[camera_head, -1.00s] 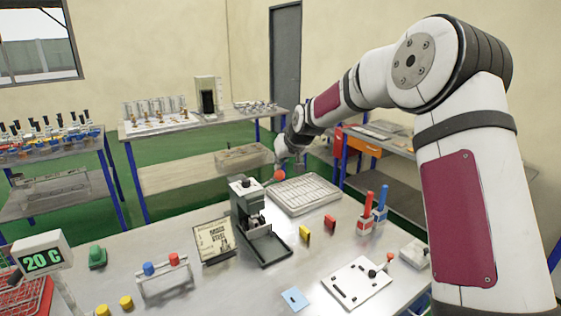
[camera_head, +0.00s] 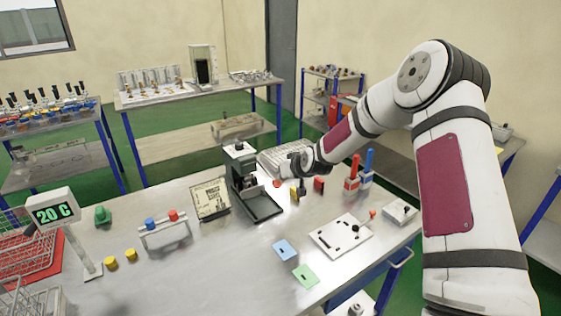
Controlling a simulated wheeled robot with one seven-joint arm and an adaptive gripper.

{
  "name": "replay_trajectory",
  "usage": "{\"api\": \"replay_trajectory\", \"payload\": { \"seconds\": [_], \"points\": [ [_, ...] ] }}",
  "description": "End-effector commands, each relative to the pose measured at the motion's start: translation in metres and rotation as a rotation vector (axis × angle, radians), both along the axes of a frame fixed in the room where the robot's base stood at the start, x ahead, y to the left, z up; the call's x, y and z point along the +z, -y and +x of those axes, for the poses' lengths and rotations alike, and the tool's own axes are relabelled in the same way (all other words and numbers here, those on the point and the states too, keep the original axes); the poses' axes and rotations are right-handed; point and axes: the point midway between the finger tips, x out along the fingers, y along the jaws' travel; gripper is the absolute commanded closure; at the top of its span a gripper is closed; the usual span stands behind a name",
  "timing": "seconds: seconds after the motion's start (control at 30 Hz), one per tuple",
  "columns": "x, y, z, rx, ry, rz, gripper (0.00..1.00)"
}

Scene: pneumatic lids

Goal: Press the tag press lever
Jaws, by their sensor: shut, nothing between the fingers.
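The tag press (camera_head: 241,172) is a dark upright machine with a pale top and a flat base, standing on the steel table. Its lever ends in an orange-red knob (camera_head: 277,183), low at the right side of the press, well below the press top. My gripper (camera_head: 279,175) is at the end of my arm, shut and empty, directly above the knob. It appears to touch the knob, but the small view does not settle contact. The lever's shaft is mostly hidden.
Yellow and red pieces (camera_head: 319,185) and red and blue handled tools (camera_head: 354,172) stand at right. A white plate (camera_head: 341,236) and blue tag (camera_head: 285,250) lie in front.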

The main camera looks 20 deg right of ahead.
Motion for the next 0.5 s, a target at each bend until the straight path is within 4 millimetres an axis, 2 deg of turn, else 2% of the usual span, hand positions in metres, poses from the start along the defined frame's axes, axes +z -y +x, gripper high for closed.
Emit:
{"api": "replay_trajectory", "payload": {
  "seconds": [0.03, 0.2, 0.5],
  "points": [
    [-0.008, 0.000, 0.000, 0.000, -0.003, 0.001, 1.00],
    [-0.022, 0.000, -0.001, -0.001, -0.004, 0.001, 1.00],
    [-0.035, 0.001, -0.003, 0.000, -0.014, 0.000, 1.00]
  ]
}}
